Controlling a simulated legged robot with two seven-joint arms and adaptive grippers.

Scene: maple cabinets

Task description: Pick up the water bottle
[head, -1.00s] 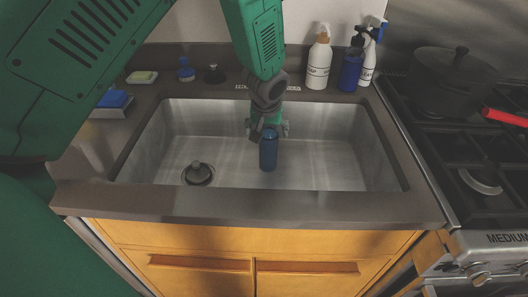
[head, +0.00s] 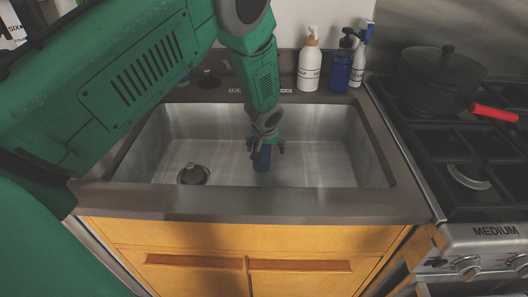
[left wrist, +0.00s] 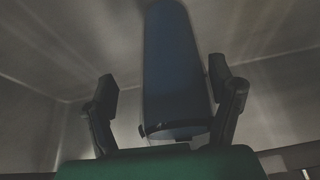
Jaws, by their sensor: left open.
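The blue water bottle (head: 262,161) stands in the steel sink, near its middle. My left gripper (head: 266,146) is over the bottle's upper part and hides some of it in the head view. In the left wrist view the bottle (left wrist: 176,65) lies between the two spread fingers of my left gripper (left wrist: 163,84). A gap shows at the left finger; the right finger is close to the bottle, and I cannot tell whether it touches. The left gripper is open. My right gripper is not in view.
The sink (head: 325,160) has walls around the bottle and a drain stopper (head: 193,174) at left. A black pot (head: 440,76) with a red handle sits on the stove at right.

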